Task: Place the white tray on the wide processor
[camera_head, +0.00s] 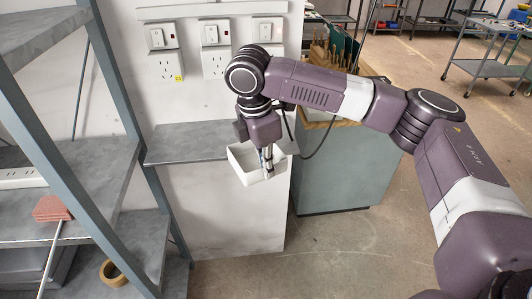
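The white tray (242,169) is a small open box near the middle of the camera_head view, in front of a pale panel and at the right end of a grey ledge (195,142). My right gripper (268,171) points down at the tray's right part. Its fingers look closed on the tray wall, and the tray hangs slightly tilted, seemingly in the air. The arm hides part of the area behind. I cannot tell which surface is the wide processor. My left gripper is not in view.
A grey shelf rack (100,170) stands at the left, with a reddish brush-like tool (51,208) and a tape roll (113,273). Wall sockets (215,62) are above the ledge. A grey-green cabinet (345,170) stands right of the panel. Open floor (340,255) lies in front.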

